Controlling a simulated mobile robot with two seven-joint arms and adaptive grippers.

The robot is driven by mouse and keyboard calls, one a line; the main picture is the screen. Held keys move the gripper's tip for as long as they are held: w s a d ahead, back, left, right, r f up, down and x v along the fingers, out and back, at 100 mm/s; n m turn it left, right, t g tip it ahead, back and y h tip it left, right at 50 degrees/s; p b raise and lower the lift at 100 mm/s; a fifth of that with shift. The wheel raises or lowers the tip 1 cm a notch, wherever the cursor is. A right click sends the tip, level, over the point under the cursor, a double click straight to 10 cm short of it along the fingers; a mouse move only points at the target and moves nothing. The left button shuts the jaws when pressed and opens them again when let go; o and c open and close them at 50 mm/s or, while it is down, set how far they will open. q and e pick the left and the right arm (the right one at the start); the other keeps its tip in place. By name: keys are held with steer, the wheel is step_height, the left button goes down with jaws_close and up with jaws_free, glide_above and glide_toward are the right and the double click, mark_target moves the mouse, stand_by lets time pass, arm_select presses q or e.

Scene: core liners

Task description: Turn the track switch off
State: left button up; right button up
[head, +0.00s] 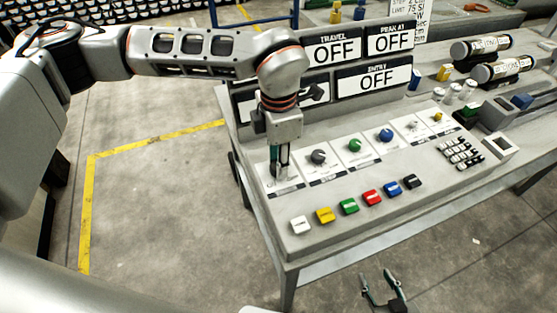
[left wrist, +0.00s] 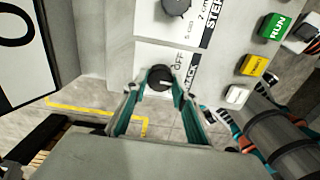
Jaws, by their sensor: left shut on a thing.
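The track switch is a dark round knob (left wrist: 160,77) on a white plate (left wrist: 146,57) lettered "TRACK" and "OFF" in the left wrist view. My left gripper (head: 279,165) points down at the left end of the console's row of knobs. Its two teal-lined fingers (left wrist: 159,88) are shut on the knob, one on each side. In the head view the fingers hide the knob, and I cannot tell which way its pointer is set. My right gripper (head: 384,288) is open and empty at the bottom, in front of the console.
The grey console (head: 348,222) has several more knobs and a row of coloured buttons, including a white one (head: 300,225). Displays behind read OFF, such as the ENTRY display (head: 376,79); one is partly hidden by my arm. Labelled cylinders (head: 480,47) lie at the right. Floor at left is clear.

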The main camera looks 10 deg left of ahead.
arm_select(q)
steer(key=n, duration=0.4)
steer(key=shift+n, duration=0.3)
steer(key=shift+r+n+b, duration=0.1)
steer(key=shift+n+b, duration=0.3)
steer(key=shift+n, duration=1.9)
steer(key=o, duration=1.1)
step_height(320, 180, up, 12)
